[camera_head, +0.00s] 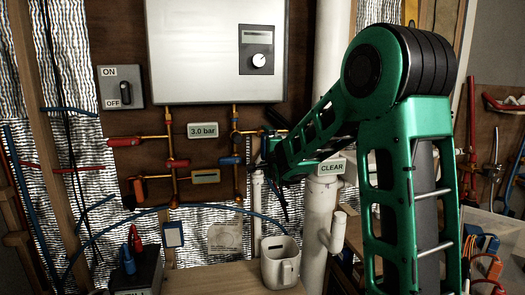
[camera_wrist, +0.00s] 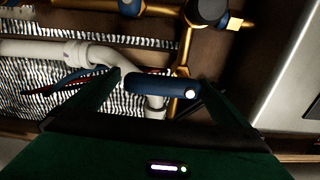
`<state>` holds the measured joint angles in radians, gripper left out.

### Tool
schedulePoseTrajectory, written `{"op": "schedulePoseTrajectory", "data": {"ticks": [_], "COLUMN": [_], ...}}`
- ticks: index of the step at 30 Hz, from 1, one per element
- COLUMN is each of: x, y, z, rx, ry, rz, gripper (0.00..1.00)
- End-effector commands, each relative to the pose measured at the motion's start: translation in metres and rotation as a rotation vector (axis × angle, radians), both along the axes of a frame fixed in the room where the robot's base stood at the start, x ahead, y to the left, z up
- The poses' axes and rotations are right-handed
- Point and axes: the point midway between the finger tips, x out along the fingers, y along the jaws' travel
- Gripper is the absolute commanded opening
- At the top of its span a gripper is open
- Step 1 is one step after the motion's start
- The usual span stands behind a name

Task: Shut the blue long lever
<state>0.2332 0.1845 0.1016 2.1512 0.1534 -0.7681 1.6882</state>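The blue long lever (camera_wrist: 160,84) shows in the wrist view, with a bright spot at its right end. It lies in the picture between the two spread fingers of my gripper (camera_wrist: 155,88). I see no finger touching it, and its distance in depth is hard to tell. In the head view a small dark blue part, probably this lever (camera_head: 276,118), shows above my gripper (camera_head: 262,168). My arm hides much of that area. My gripper is open and empty, in front of the pipes below the heater.
The heater box (camera_head: 215,50) is above. A shorter blue lever (camera_head: 230,161) and red levers (camera_head: 177,163) sit on the copper pipes to the left. A white pipe (camera_head: 321,215) stands close to my arm.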

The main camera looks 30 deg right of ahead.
Motion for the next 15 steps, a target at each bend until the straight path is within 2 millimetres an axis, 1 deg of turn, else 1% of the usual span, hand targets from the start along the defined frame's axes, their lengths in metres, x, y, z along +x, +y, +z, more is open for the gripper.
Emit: {"op": "schedulePoseTrajectory", "data": {"ticks": [4, 8, 11, 15], "x": [-0.001, -0.012, -0.027, -0.054], "y": [0.001, 0.004, 0.008, 0.015], "z": [0.001, 0.002, 0.002, 0.001], "rx": [-0.001, -0.002, -0.002, -0.002], "ry": [-0.002, -0.003, -0.004, -0.002], "rz": [0.001, 0.002, 0.001, 0.002], "gripper": [1.00, 1.00, 1.00, 1.00]}}
